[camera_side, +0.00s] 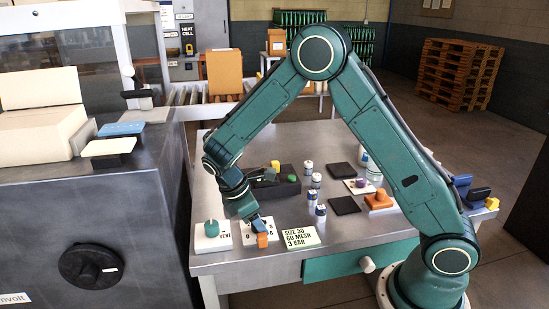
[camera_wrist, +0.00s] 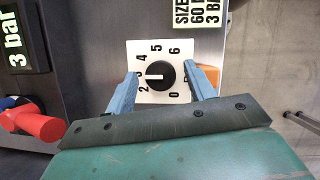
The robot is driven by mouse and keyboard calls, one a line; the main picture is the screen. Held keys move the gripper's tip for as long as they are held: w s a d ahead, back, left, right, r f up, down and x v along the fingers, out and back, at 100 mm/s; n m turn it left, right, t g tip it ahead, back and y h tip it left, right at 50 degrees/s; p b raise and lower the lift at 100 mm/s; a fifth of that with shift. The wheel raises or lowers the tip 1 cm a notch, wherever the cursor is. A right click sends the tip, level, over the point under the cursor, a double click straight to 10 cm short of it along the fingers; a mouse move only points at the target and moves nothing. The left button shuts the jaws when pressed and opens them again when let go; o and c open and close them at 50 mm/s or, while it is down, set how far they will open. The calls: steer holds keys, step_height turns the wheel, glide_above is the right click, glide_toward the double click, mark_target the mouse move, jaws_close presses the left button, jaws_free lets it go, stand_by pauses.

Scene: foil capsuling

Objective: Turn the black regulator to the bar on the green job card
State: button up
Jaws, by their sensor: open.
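The black regulator (camera_wrist: 169,72) is a round knob on a white dial plate (camera_wrist: 133,46) in the wrist view. Its white pointer line points left, toward the 3. My gripper (camera_wrist: 163,80) is open, with one blue finger on each side of the knob; I cannot tell whether either touches it. In the side view my gripper (camera_side: 256,224) is down over the dial plate (camera_side: 248,239) and hides the knob. The pale green job card (camera_side: 301,237) lies to the right and reads 3 BAR; part of it shows in the wrist view (camera_wrist: 197,14). A dark display (camera_wrist: 22,40) reads "3 bar".
A teal knob (camera_side: 212,228) on a white plate stands left of my gripper. Several small jars (camera_side: 316,181), dark pads (camera_side: 344,205) and an orange button (camera_side: 379,199) stand behind and right. A red-ended cylinder (camera_wrist: 35,124) shows at left in the wrist view.

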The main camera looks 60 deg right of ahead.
steer(key=m, duration=0.2)
steer(key=m+g+y, duration=0.1)
steer(key=m, duration=0.2)
steer(key=shift+w+m+y, duration=0.1)
steer(key=shift+m+y, duration=0.2)
steer(key=shift+d+m+g+y, duration=0.2)
steer(key=shift+m+y, duration=0.35)
steer(key=shift+m, duration=0.9)
steer(key=shift+d+m+g+y, duration=0.1)
steer(key=shift+m+g+y, duration=0.35)
steer(key=shift+m, duration=1)
steer(key=shift+d+m+t+y, duration=0.1)
steer(key=shift+m+t+y, duration=0.35)
steer(key=shift+m, duration=1)
steer(key=shift+m+y, duration=0.75)
steer(key=shift+m, duration=0.7)
steer(key=m+t+y, duration=0.1)
steer(key=m, duration=0.5)
steer(key=shift+d+t+y, duration=0.1)
steer(key=shift+t+y, duration=0.3)
steer(key=v, duration=1.4)
steer(key=shift+s+a+r+n+t+h, duration=0.9)
steer(key=shift+s+a+r+n+t, duration=0.8)
steer(key=shift+s+a+r+n, duration=2.25)
steer(key=s+d+r+n+t+h, duration=0.1)
steer(key=s+r+n+t, duration=0.1)
steer(key=s, duration=1.2)
steer(key=shift+s+n+t+h, duration=0.4)
steer(key=shift+n+t, duration=0.15)
steer(key=shift+t, duration=0.35)
